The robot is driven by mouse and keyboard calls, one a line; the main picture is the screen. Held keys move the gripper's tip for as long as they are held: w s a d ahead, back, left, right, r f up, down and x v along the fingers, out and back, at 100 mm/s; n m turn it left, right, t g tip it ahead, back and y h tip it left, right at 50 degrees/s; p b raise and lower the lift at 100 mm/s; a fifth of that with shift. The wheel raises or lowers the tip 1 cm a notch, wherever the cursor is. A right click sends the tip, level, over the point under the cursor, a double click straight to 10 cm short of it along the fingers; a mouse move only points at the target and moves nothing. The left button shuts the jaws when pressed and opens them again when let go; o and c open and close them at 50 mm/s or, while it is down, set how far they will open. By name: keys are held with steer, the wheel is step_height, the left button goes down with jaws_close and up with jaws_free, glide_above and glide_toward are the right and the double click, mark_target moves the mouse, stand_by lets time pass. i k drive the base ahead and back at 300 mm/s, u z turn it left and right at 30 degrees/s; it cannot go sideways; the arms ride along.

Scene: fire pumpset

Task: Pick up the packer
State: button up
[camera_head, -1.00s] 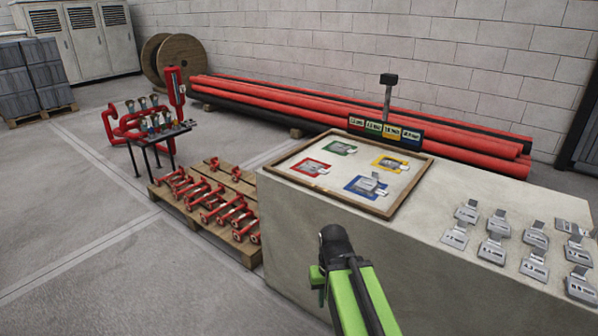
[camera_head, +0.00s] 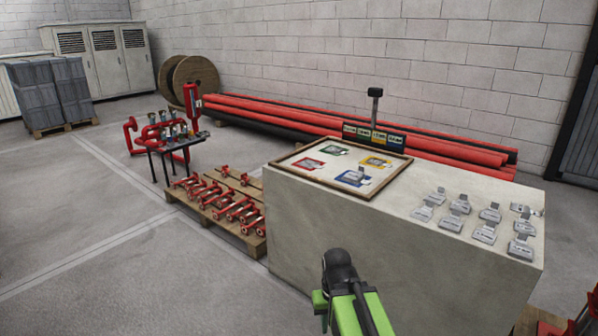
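Several grey metal tagged pieces, which may be the packers, lie on the right part of the concrete block top; one is the near-right piece (camera_head: 521,248). Another grey piece (camera_head: 354,176) sits on the blue square of the wood-framed board (camera_head: 366,193). The board also has green, red and yellow squares with flatter grey shapes on them. My green and black arm shows at the bottom centre, in front of the block and away from the pieces. My gripper's fingers cannot be made out, and nothing is seen held.
The concrete block (camera_head: 330,235) stands in front of me. A pallet (camera_head: 215,222) with red fittings is left of it. A small table (camera_head: 178,143) with valves stands behind that. Red pipes (camera_head: 300,122) lie along the wall. The floor at left is clear.

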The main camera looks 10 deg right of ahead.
mark_target(462, 204)
steer(key=z, duration=0.15)
steer(key=i, duration=0.9)
steer(key=z, duration=1.55)
steer(key=k, duration=1.2)
steer(key=u, duration=0.2)
steer(key=i, duration=1.2)
steer(key=u, duration=1.1)
steer(key=i, duration=0.7)
steer(key=u, duration=0.55)
